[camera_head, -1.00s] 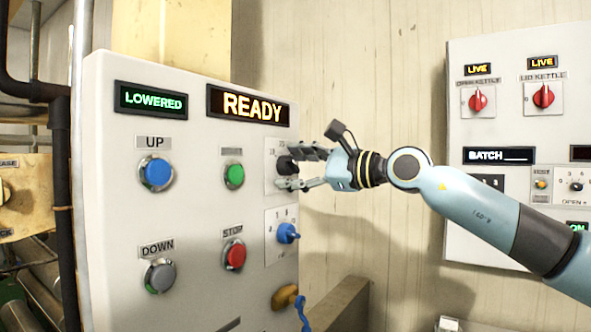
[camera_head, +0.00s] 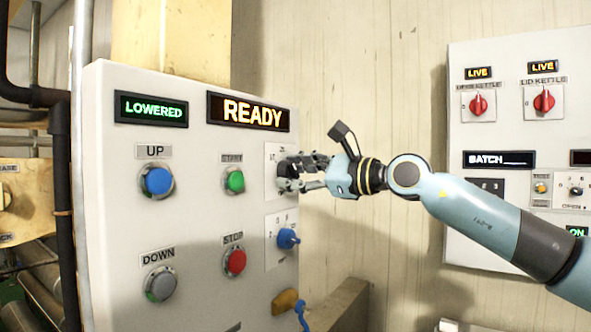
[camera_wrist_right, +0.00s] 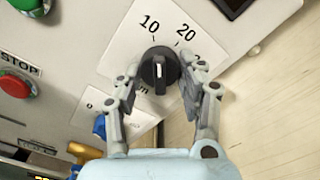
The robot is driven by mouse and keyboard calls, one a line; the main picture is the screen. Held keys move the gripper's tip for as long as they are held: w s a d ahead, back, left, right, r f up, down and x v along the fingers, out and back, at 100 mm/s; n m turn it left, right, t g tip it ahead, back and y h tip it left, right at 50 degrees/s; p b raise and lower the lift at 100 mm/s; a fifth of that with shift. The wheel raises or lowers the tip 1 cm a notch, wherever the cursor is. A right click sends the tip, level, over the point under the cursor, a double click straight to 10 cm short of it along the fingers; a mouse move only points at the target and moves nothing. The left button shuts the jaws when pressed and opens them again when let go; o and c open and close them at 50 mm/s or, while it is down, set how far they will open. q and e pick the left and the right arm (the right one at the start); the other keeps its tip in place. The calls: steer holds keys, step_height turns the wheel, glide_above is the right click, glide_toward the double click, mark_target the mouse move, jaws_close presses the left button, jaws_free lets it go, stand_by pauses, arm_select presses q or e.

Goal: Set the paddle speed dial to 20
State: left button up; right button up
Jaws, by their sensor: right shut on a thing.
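The black dial (camera_wrist_right: 159,69) sits on a white plate (camera_wrist_right: 120,60) with the numbers 10 and 20 above it in the right wrist view. Its pale pointer line runs nearly straight up, near the tick under 10. Other numbers are partly hidden by my fingers. My right gripper (camera_wrist_right: 163,72) has a finger on each side of the dial and is shut on it. In the head view my right gripper (camera_head: 288,175) covers most of the dial at the panel's upper right. My left gripper does not show.
Green START (camera_head: 234,181) and red STOP (camera_head: 234,261) buttons are left of the dial. A blue knob (camera_head: 287,238) sits below it on the same panel (camera_head: 110,215). The sign reads READY (camera_head: 249,111). A second panel (camera_head: 470,65) stands at the right.

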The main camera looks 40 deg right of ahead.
mark_target(282, 123)
steer(key=m+p, duration=0.3)
steer(key=m, duration=0.1)
steer(key=shift+a+r+p, duration=0.1)
steer(key=shift+p, duration=0.3)
steer(key=shift+f+m+p, duration=0.2)
steer(key=shift+m+p, duration=1.5)
steer(key=shift+m, duration=0.2)
steer(key=o, duration=1.1)
steer(key=shift+s, duration=0.1)
step_height(282, 123, up, 10)
